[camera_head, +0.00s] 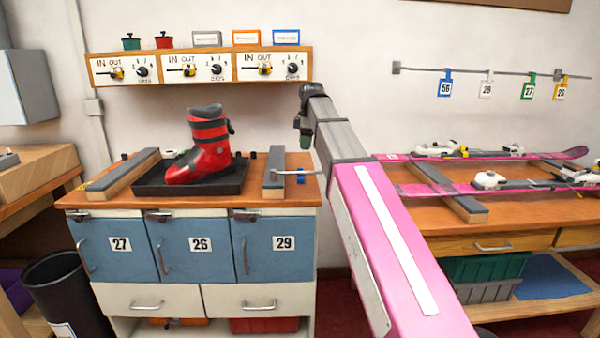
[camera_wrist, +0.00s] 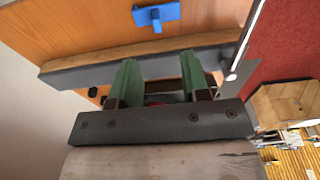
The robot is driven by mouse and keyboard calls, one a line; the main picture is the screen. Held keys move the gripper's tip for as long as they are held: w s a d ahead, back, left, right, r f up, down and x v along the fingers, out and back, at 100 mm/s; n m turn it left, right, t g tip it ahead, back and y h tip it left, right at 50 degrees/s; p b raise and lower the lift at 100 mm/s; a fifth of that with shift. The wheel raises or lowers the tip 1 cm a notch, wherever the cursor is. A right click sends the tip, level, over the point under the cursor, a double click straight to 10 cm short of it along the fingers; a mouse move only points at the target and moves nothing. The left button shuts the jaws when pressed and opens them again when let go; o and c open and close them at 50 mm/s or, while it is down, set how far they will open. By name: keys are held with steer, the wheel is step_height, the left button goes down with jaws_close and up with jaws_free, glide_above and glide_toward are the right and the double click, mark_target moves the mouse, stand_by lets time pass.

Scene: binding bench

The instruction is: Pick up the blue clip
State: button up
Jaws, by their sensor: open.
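The blue clip (camera_wrist: 156,14) lies on the wooden bench top at the top of the wrist view, with a small tab pointing toward my gripper. In the head view a small blue piece, which looks like the same clip (camera_head: 301,176), sits near the right edge of the bench, beside a grey-topped rail. My gripper (camera_wrist: 158,80) has two green fingers, apart with nothing held between them. In the head view my gripper (camera_head: 304,138) hangs above the bench's right end, above the clip. Its fingers are small and partly hidden there.
The grey-topped rail (camera_head: 287,170) and a thin metal bar (camera_head: 292,172) lie close to the clip. A red ski boot (camera_head: 205,150) stands in a black tray (camera_head: 225,181) to the left. Pink skis (camera_head: 425,189) rest on the right bench. A red floor (camera_wrist: 287,45) lies beyond the bench edge.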

steer(key=f, duration=0.4)
steer(key=shift+a+f, duration=0.3)
steer(key=shift+f, duration=0.1)
steer(key=shift+w+a+f, duration=0.1)
steer(key=shift+a+f, duration=0.1)
steer(key=shift+f, duration=0.8)
steer(key=shift+w+a+f, duration=0.1)
steer(key=shift+a+f, duration=0.05)
steer(key=shift+f, duration=0.8)
steer(key=shift+w+a+f, duration=0.1)
steer(key=shift+a+f, duration=0.1)
steer(key=shift+f, duration=0.8)
jaws_close()
